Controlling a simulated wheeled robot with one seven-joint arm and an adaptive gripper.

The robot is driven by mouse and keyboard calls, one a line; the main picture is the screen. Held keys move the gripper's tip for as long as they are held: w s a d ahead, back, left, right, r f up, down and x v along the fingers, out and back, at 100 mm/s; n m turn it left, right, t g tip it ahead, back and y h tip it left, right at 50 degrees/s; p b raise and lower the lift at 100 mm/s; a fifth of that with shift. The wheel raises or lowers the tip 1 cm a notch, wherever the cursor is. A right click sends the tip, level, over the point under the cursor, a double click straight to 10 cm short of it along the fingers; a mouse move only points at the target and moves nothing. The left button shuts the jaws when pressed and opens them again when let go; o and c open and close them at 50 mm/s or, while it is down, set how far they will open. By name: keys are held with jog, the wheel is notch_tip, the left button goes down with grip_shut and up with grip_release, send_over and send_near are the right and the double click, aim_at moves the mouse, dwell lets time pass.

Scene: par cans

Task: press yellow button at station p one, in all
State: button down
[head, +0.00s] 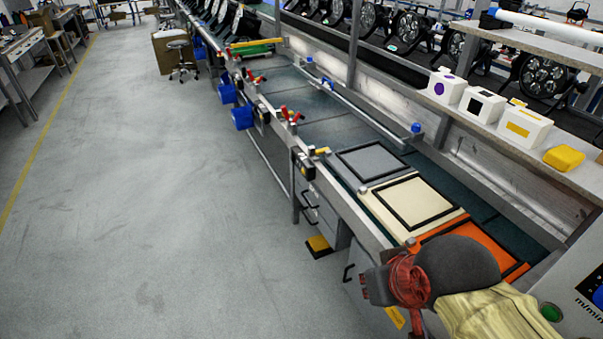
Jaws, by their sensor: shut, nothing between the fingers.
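The end of my arm is at the lower right, with my gripper (379,286) over the front edge of the conveyor line, beside the orange tray. It is shut and empty, and its fingertips are small and hard to make out. A small black box with a yellow mark (305,167) is fixed to the front rail, left of and beyond my gripper, well apart from it. I cannot tell whether this mark is the yellow button, and no station label is readable. A black and yellow foot pedal (319,246) is on the floor below the rail.
The conveyor carries a grey tray (370,160), a cream tray (447,212) and an orange tray (515,270). Red-handled clamps (291,114) and blue bins (242,117) line its front. A green button (551,312) is on a panel at right. The floor at left is clear.

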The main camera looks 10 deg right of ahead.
notch_tip(320, 180, up, 8)
jog(key=p, duration=0.7)
jog(key=shift+f+p, duration=0.2)
jog(key=shift+p, duration=0.1)
